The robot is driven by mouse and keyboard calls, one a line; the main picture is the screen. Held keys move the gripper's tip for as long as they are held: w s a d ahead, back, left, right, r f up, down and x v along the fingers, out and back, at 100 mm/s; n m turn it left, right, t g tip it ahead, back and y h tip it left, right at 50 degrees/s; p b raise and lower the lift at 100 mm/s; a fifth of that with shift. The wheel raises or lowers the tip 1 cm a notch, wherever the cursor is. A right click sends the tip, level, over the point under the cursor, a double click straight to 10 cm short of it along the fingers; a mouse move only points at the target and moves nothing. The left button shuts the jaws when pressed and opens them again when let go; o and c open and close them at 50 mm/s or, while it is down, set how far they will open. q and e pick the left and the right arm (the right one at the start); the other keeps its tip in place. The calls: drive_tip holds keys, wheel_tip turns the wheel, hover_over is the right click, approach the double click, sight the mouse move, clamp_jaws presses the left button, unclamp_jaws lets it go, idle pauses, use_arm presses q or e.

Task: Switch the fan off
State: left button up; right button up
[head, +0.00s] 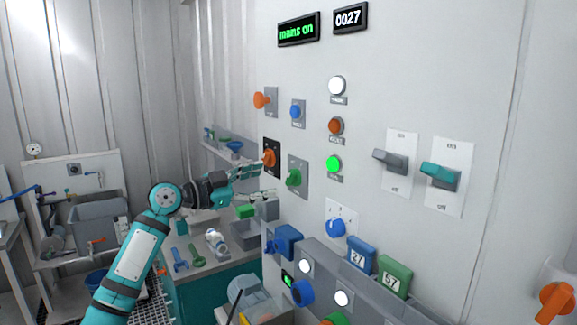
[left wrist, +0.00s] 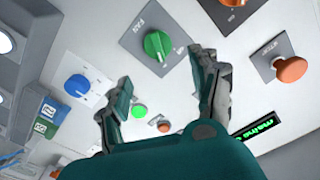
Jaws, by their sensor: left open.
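The fan switch appears to be a green rotary knob (head: 293,178) on a grey plate on the white panel. It also shows in the left wrist view as a green knob (left wrist: 158,45), with small lettering on its plate that I read only in part. My left gripper (head: 265,182) is open and empty, in front of the panel just left of the green knob. In the left wrist view its fingers (left wrist: 165,78) are spread, with the knob beyond the gap between their tips; I see no contact. My right gripper is not in view.
An orange rotary switch (head: 269,158) on a black plate sits close to the left gripper. A blue knob (head: 336,228), lit green lamp (head: 333,163) and two levers (head: 390,160) (head: 440,174) are further right. Below are boxes and a bench (head: 205,258) with loose parts.

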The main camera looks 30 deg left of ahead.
sight(289, 176)
use_arm(q)
drive_tip(key=p+x, duration=0.3)
drive_tip(key=x, duration=0.4)
drive_tip(key=shift+w+d+r, duration=0.1)
drive_tip(key=shift+w, duration=0.05)
drive_tip(key=shift+w+d, duration=0.2)
drive_tip(key=shift+w, duration=0.15)
drive_tip(key=shift+c, duration=0.2)
drive_tip(key=c, duration=1.1)
drive_tip(key=shift+o, duration=0.2)
drive_tip(key=shift+f, duration=0.2)
